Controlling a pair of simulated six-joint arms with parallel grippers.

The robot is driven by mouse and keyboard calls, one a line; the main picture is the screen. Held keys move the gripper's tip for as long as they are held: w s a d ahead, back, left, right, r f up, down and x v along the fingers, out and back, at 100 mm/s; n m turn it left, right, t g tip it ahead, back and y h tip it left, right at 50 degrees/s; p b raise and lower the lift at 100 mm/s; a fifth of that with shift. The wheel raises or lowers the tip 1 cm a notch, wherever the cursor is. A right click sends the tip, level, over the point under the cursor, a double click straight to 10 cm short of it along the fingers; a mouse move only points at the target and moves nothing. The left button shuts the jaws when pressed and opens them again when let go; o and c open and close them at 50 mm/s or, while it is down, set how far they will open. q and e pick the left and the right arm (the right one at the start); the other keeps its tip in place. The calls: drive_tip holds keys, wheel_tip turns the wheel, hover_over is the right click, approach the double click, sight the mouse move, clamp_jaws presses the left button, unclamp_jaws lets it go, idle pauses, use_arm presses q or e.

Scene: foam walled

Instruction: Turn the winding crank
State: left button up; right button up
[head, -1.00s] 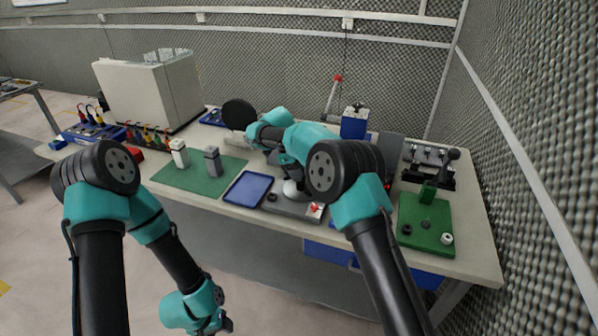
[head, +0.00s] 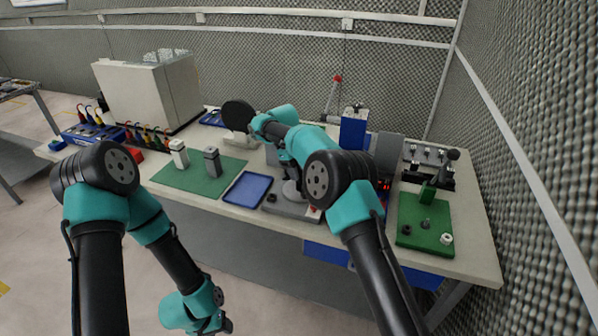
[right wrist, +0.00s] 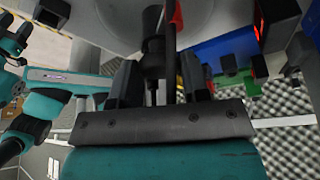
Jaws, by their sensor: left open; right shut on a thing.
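My right gripper (right wrist: 157,90) is shut on a dark upright handle (right wrist: 153,48) in the right wrist view, apparently the winding crank's handle. A pale round part (right wrist: 115,22) lies just behind it. My left gripper (head: 226,325) hangs low in front of the table at the bottom of the head view, small and partly hidden. It is open and away from the table's objects.
A blue tray (head: 248,187) and a green mat (head: 180,181) with two blocks lie left of the machine. A green board (head: 424,218) with small parts lies to the right. A blue block (head: 353,133) and a red-tipped lever (head: 333,95) stand behind my right arm.

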idle(0.4)
drive_tip(key=o, duration=0.9)
drive_tip(key=shift+r, duration=0.1)
